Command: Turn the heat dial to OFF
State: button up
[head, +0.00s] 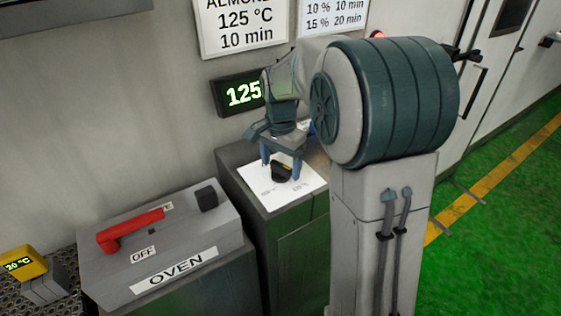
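A black dial (280,174) with a yellow mark sits on a white panel (255,192) on top of a grey-green cabinet. Small labels are printed on the panel near its front edge, too small to read. My gripper (281,162) points down over the dial, with one blue finger at its left and one at its right. The fingers look spread, with a gap beside the dial; I cannot tell whether either touches it. My arm and fingers hide the far part of the panel and any labels there.
A grey box marked OVEN (210,235) stands left of the cabinet, with a red lever (132,228) and an OFF label (143,254). A display (240,95) reading 125 is on the wall behind. A yellow meter (22,262) reading 20 °C is at far left. Green floor (500,250) is clear at right.

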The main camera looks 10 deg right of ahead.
jog(key=c, duration=0.9)
